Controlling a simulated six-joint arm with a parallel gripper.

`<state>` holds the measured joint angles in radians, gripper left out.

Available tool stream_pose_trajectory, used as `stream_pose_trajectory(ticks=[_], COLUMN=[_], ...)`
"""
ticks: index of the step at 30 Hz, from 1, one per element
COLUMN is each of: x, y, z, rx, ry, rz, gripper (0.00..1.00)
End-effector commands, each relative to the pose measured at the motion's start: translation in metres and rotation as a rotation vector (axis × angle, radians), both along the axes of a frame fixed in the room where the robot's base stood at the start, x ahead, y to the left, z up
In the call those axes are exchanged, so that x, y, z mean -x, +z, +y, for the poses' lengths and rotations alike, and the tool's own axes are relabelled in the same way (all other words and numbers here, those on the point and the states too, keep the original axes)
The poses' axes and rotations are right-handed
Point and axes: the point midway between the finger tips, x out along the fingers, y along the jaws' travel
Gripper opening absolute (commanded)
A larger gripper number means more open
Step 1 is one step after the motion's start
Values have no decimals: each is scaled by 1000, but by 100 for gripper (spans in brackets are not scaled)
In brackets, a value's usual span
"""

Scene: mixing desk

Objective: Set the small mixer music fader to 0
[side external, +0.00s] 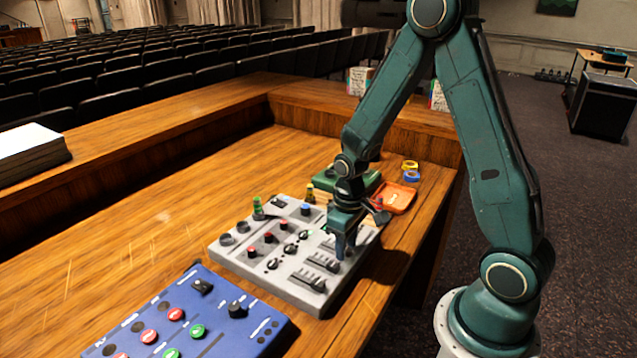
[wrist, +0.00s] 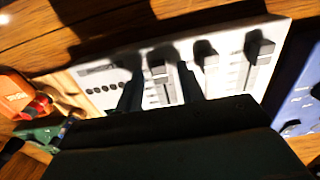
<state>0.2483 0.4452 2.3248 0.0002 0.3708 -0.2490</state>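The small mixer is a light grey panel (side external: 235,255) on the wooden desk, with knobs, coloured buttons and a few slide faders. It also shows in the wrist view (wrist: 228,35). My gripper (side external: 345,246) points down over its right part, among the faders. In the wrist view my gripper (wrist: 160,74) has its two dark fingers apart, with one black fader cap (wrist: 158,63) lying between them. Contact with the cap cannot be told. Two other fader caps (wrist: 206,52) (wrist: 259,47) stand to the right. The labels are too small to read, so I cannot tell which is the music fader.
A blue panel (side external: 190,284) with red and green buttons lies at the front left. A green box (side external: 328,182), an orange tray (side external: 398,197) and yellow and blue tape rolls (side external: 411,172) sit behind the mixer.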

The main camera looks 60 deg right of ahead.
Motion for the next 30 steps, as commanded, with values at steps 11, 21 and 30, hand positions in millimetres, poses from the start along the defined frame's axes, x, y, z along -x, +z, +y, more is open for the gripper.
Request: stream_pose_trajectory(ticks=[11,21,30], x=[0,-2,-31], y=[0,0,0], z=[0,0,0], rx=[0,0,0], ry=[0,0,1], rz=[0,0,-1], gripper=[15,0,0])
